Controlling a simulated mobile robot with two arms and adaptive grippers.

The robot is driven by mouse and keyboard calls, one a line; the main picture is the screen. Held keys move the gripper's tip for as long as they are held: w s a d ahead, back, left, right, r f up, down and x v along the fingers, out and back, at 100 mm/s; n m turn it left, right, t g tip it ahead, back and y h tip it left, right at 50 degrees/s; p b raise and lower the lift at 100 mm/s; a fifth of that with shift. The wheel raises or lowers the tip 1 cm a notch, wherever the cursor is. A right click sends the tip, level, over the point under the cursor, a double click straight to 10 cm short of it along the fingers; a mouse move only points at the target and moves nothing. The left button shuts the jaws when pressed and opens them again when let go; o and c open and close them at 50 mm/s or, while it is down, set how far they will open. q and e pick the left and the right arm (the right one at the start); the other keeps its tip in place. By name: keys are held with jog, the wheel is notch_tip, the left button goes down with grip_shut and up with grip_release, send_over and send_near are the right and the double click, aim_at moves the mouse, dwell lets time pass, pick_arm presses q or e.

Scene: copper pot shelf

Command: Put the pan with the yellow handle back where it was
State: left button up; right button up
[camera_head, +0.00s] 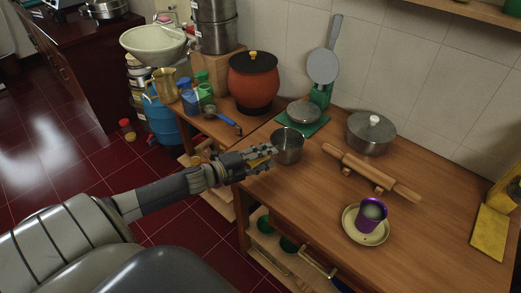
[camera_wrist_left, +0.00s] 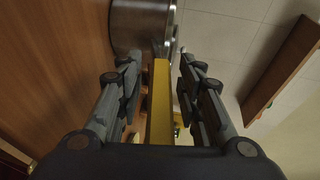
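The pan with the yellow handle is a small steel pot (camera_head: 288,147) standing on the wooden counter near its front left edge. Its yellow handle (camera_wrist_left: 160,105) points toward my left gripper. My left gripper (camera_head: 264,156) is at the handle, just left of the pot. In the left wrist view the handle runs between the two fingers (camera_wrist_left: 157,88), with gaps visible on both sides. The fingers look open around it. The steel pot body (camera_wrist_left: 142,25) shows beyond the fingertips. In the head view the fingers hide most of the handle. My right gripper is not in view.
To the right are a rolling pin (camera_head: 371,172), a lidded steel pot (camera_head: 371,133) and a purple cup (camera_head: 371,214) on a plate. The counter's front right is mostly clear.

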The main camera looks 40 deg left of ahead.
pick_arm(q)
jog(key=shift+s+a+r, duration=0.1)
jog(key=shift+s+a, duration=0.05)
jog(key=shift+s, duration=0.3)
jog(key=v, duration=1.1)
jog(key=shift+b, duration=0.35)
